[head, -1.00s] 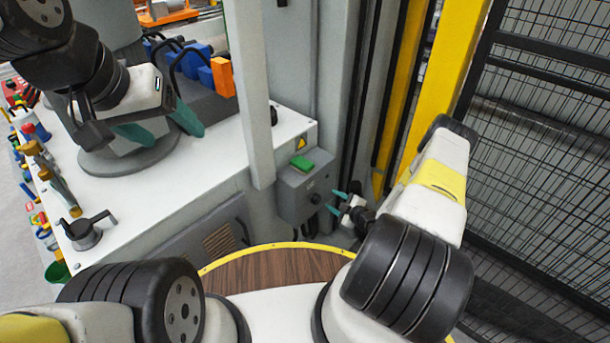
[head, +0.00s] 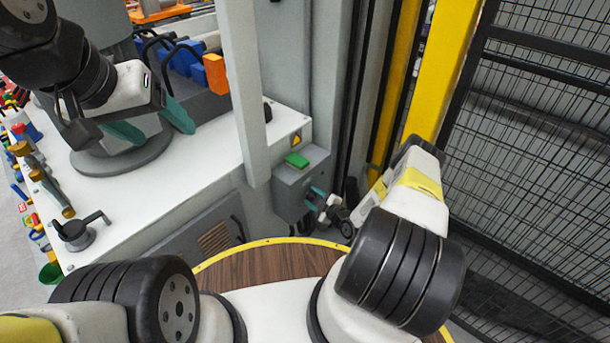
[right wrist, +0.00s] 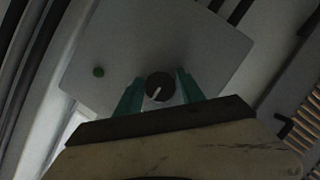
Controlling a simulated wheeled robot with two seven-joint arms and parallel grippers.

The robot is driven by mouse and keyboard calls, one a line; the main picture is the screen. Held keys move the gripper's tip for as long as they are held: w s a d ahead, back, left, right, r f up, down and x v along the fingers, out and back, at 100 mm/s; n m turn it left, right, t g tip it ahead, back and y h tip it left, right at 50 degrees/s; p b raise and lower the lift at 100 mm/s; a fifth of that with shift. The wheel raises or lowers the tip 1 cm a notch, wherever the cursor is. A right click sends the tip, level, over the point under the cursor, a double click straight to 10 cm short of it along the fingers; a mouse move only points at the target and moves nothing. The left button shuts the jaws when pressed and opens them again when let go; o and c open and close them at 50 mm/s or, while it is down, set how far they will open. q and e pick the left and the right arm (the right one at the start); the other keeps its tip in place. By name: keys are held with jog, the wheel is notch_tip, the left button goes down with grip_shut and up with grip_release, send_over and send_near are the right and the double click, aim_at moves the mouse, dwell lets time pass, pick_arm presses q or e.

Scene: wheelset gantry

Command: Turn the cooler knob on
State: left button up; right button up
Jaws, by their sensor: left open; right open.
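The cooler knob (right wrist: 160,86) is a round dark knob with a white pointer mark, on the face of a grey control box (head: 289,190). In the right wrist view the mark points down and slightly left. My right gripper (right wrist: 159,93) is open, with one green finger on each side of the knob; I cannot tell whether they touch it. In the head view my right gripper (head: 314,198) is at the box's front and the knob is hidden or too small to make out.
A grey post (head: 243,90) stands left of the box. A yellow post (head: 440,80) and black mesh fence (head: 540,150) are at right.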

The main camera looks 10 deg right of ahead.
jog(key=shift+c, duration=0.5)
grip_shut()
jog(key=shift+m, duration=0.3)
jog(key=shift+m+g+y, duration=0.6)
jog(key=shift+m+g, duration=0.2)
jog(key=shift+m, duration=0.4)
jog(key=m+g+y, duration=0.1)
jog(key=m, duration=0.2)
jog(key=m+y, duration=0.1)
jog(key=m, duration=0.1)
jog(key=m+g+y, duration=0.1)
jog(key=m, duration=0.1)
jog(key=shift+s+a+g+y, duration=0.1)
jog(key=shift+g+y, duration=0.2)
jog(key=shift+m+y, duration=0.7)
jog(key=shift+m, duration=0.6)
